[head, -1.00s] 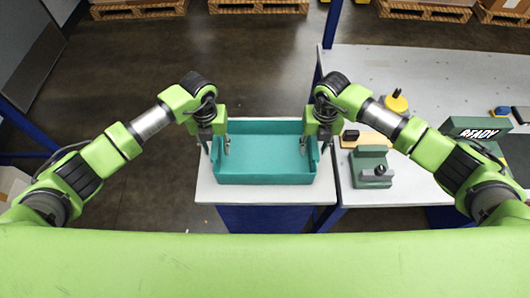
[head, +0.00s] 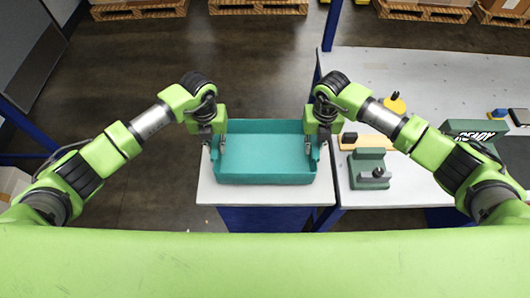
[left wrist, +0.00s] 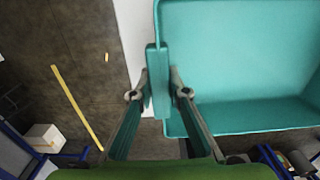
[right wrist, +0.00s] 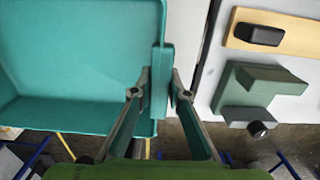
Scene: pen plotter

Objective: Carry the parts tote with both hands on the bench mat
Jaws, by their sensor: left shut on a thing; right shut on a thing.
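The parts tote (head: 265,158) is an open teal box, empty inside, at the middle of the head view. It appears to rest level on a small light-topped stand (head: 250,194). My left gripper (head: 214,146) is shut on the tote's left end, with the raised teal grip between its fingers in the left wrist view (left wrist: 159,95). My right gripper (head: 316,146) is shut on the right end grip, which also shows between its fingers in the right wrist view (right wrist: 160,95). I cannot clearly make out the bench mat.
A long grey bench (head: 425,85) adjoins the stand on the right. Floor is open at left.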

